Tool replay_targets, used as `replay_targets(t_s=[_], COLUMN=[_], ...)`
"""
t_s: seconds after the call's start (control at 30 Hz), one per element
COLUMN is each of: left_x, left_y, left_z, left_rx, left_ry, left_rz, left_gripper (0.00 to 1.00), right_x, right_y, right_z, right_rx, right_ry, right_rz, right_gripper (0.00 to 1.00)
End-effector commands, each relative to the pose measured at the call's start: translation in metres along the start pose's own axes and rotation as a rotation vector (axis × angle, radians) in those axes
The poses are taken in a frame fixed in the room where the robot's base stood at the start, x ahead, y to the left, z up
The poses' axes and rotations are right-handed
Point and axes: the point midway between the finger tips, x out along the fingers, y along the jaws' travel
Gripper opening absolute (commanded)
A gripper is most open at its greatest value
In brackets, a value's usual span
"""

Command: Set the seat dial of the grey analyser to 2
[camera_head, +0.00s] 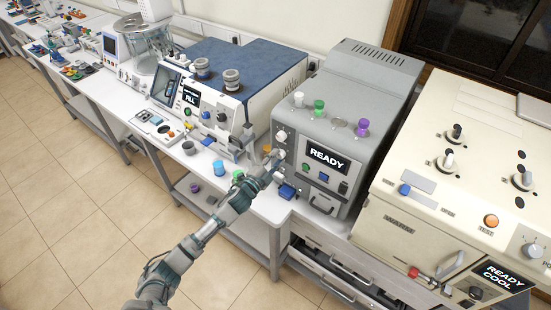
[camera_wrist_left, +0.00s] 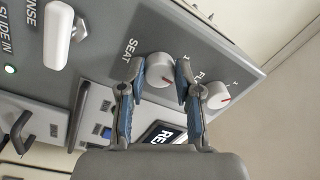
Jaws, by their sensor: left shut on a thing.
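The grey analyser (camera_head: 360,95) stands on the bench, with a READY screen (camera_head: 328,159) on its front. My left gripper (camera_head: 278,155) reaches its front panel, left of the screen. In the left wrist view, the seat dial (camera_wrist_left: 160,70) is a round pale knob beside the word SEAT. My left gripper's two blue-padded fingers (camera_wrist_left: 157,72) lie on either side of it, shut on the knob. The number it points to cannot be read. My right gripper is in neither view.
A second round dial (camera_wrist_left: 218,95) with a red mark sits close beside the right finger. A blue-topped machine (camera_head: 245,65) with a FILL screen stands left of the analyser. A cream machine (camera_head: 445,150) stands to its right. Small coloured cups (camera_head: 218,168) stand along the bench edge.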

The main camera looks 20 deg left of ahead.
Motion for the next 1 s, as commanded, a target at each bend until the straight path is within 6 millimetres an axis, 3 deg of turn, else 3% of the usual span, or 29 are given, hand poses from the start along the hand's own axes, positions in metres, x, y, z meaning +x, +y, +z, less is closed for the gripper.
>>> replay_targets(t_s=[0.5, 1.0], left_x=[0.0001, -0.0002], left_y=[0.0004, 0.0026], left_z=[0.0002, 0.0012], left_rx=[0.459, 0.675], left_ry=[0.02, 0.029], left_rz=[-0.001, 0.001], left_gripper=[0.0, 0.0], right_x=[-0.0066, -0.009], right_y=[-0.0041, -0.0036], right_z=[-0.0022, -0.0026], right_rx=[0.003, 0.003], right_ry=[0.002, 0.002], right_rz=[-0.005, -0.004], right_gripper=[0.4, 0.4])
